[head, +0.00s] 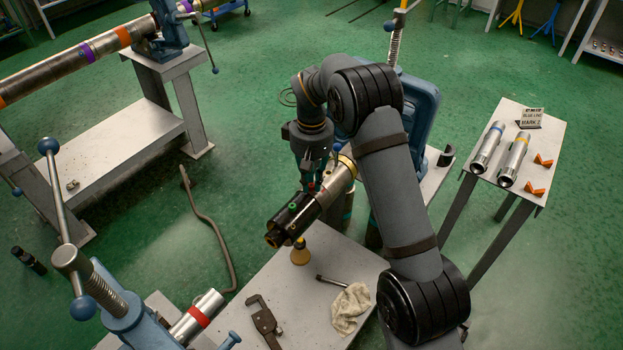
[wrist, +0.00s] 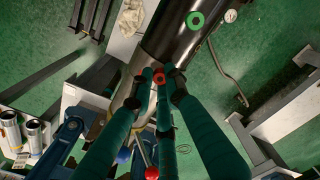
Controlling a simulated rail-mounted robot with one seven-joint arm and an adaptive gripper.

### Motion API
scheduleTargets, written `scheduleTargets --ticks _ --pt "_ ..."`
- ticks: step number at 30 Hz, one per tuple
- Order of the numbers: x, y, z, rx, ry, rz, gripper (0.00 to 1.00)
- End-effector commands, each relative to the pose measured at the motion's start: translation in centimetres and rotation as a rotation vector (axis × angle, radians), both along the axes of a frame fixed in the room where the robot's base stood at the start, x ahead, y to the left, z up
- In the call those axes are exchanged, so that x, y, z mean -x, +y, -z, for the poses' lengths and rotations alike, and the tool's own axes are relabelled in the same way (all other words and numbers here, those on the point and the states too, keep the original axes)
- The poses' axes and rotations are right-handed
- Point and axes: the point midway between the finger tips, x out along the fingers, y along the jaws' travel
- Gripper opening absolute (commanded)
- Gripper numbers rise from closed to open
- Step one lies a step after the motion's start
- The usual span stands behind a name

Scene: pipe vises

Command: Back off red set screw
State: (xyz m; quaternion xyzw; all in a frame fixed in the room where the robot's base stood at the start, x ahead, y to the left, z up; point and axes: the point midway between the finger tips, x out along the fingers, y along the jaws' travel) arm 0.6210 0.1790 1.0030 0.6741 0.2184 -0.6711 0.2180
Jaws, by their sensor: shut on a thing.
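The red set screw (wrist: 159,78) sits on a dark cylindrical tool body (wrist: 170,35). My gripper (wrist: 160,82) has its teal-wrapped fingers closed around the screw head from both sides. A green set screw (wrist: 195,20) stands farther along the same body, clear of the fingers. In the head view, the black tool body (head: 290,219) is on the end of a steel pipe with a yellow band (head: 347,163). There, my gripper (head: 309,186) comes down from above onto the body's pipe-side end, and the fingers partly hide the red screw.
A blue vise (head: 130,318) stands at the lower left. A side table (head: 539,118) at the right holds two pipes.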

Motion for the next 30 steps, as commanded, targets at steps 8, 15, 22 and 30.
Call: scheduleTargets --ticks 8,15,22,30 --pt "0.44 -0.14 0.31 0.004 0.014 -0.256 0.0" --pt "0.49 -0.17 0.38 0.004 0.016 -0.447 0.0" --pt "0.5 -0.18 0.47 0.004 0.018 -0.573 0.0" --pt "0.52 -0.2 0.53 0.003 0.018 -0.639 0.0"
